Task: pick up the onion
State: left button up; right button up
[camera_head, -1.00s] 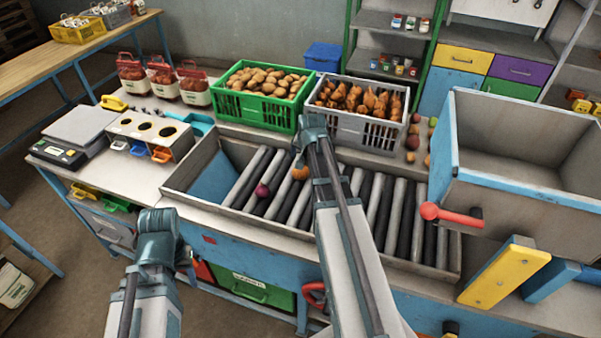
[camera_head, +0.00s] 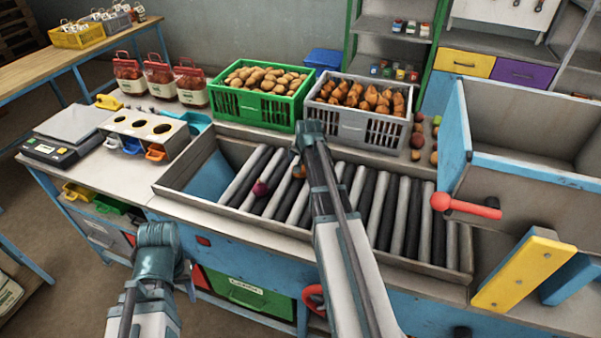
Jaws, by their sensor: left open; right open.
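Two round items lie on the roller conveyor (camera_head: 386,210). One is a small purple-red bulb (camera_head: 260,188), which looks like a red onion. The other is a small orange-brown round item (camera_head: 299,171), partly hidden beside my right arm; I cannot tell its kind for sure. My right gripper (camera_head: 309,134) is over the conveyor, just right of the orange-brown item. My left gripper (camera_head: 160,243) is in front of the bench, left of and nearer than the conveyor. Both grippers are open, with their fingers largely hidden by the wrists. I see nothing held in either.
A green crate of potatoes (camera_head: 252,105) and a grey crate of orange-brown produce (camera_head: 355,122) stand behind the conveyor. A scale (camera_head: 62,135) and a holed sorting box (camera_head: 146,131) are at left. A large grey bin (camera_head: 530,172) with a red handle (camera_head: 465,206) stands at right.

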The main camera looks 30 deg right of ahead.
jog(key=b+x, duration=0.4)
jog(key=x, duration=0.1)
jog(key=shift+w, duration=0.1)
jog(key=shift+a, duration=0.1)
jog(key=c, duration=1.1)
jog(key=shift+c, duration=0.2)
jog(key=shift+r, duration=0.1)
jog(key=shift+r+p, duration=0.85)
jog(key=shift+p, duration=0.1)
notch_tip(320, 180, up, 2)
jog(key=shift+r+p, duration=0.1)
jog(key=shift+p, duration=0.95)
jog(key=s, duration=0.5)
jog(key=s+d, duration=0.1)
jog(key=s, duration=0.4)
jog(key=s+d+r+p, duration=0.1)
jog(key=s, duration=0.5)
